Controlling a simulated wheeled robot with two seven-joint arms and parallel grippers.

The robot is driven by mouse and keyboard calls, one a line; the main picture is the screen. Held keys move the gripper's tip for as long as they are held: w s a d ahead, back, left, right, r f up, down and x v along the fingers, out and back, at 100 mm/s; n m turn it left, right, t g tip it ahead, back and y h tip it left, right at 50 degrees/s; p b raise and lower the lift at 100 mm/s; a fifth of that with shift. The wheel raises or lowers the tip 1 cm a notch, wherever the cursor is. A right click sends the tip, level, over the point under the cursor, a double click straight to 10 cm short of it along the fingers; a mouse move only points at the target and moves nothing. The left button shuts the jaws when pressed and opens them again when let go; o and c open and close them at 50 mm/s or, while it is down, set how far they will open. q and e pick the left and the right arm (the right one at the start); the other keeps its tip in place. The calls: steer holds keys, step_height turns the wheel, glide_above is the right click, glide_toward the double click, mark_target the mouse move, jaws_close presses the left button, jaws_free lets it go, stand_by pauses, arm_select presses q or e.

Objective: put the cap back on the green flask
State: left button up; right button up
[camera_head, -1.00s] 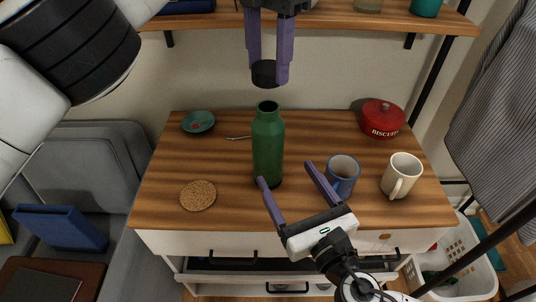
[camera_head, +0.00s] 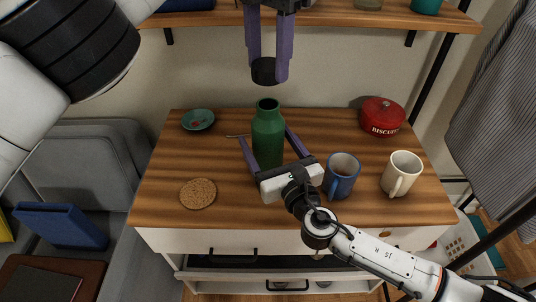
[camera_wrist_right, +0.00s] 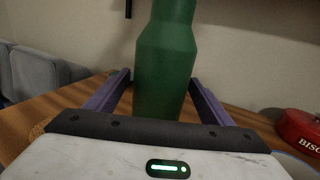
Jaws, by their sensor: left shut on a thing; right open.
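The green flask (camera_head: 268,133) stands upright and uncapped on the wooden desk top, its dark mouth facing up. My left gripper (camera_head: 267,66) is above the flask, pointing down, shut on the black cap (camera_head: 264,72). The cap is apart from the flask's mouth, with wall showing between them. My right gripper (camera_head: 265,142) is open, with one purple finger on each side of the flask's body. In the right wrist view the flask (camera_wrist_right: 166,70) rises between the two fingers, with a gap visible on each side.
A blue mug (camera_head: 341,178) stands close to the right gripper, with a cream mug (camera_head: 402,172) beyond it. A red biscuit tin (camera_head: 382,115), a teal dish (camera_head: 198,119) and a cork coaster (camera_head: 198,193) are also on the desk (camera_head: 165,165). A shelf (camera_head: 330,17) runs above.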

mark_target(269, 83)
steer(key=c, duration=1.6)
arm_select(q)
steer(key=shift+f, duration=2.5)
steer(key=shift+f, duration=0.1)
steer(key=shift+f, duration=0.8)
steer(key=shift+f, duration=0.55)
